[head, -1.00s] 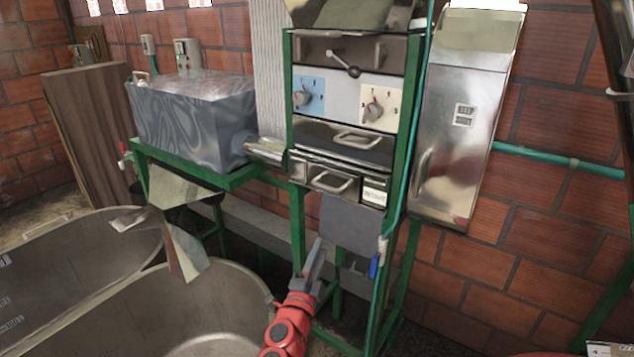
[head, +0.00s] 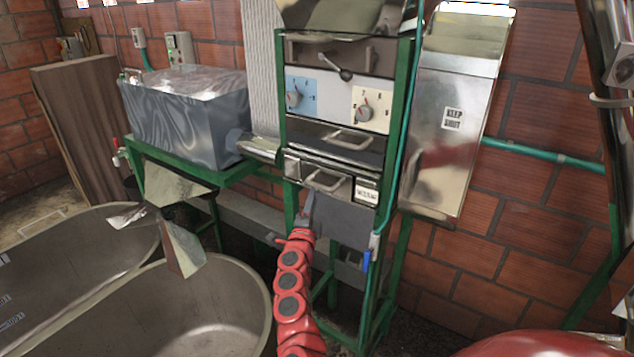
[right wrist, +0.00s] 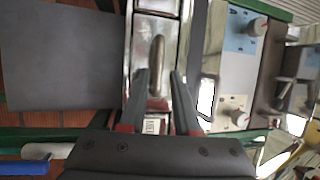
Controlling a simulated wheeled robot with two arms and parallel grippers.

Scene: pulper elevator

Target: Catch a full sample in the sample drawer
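The lower drawer (head: 300,170) in the green-framed machine has a metal bar handle (head: 326,181) and a small white label (head: 367,191); it looks shut. I take it for the sample drawer, but the label is too small to read. My right gripper (head: 307,200) is just below and in front of this handle. In the right wrist view, the right gripper (right wrist: 158,78) is open, with its two fingers on either side of the handle (right wrist: 157,62). I cannot tell whether they touch it. The drawer's inside is hidden. My left gripper is not in view.
Above is another handled drawer (head: 335,142), then a panel with two knobs (head: 325,100) and a lever (head: 346,74). A grey plate (head: 345,219) hangs below. A steel cabinet (head: 440,130) stands right, a grey box (head: 185,115) left. Large tubs (head: 180,320) fill the lower left.

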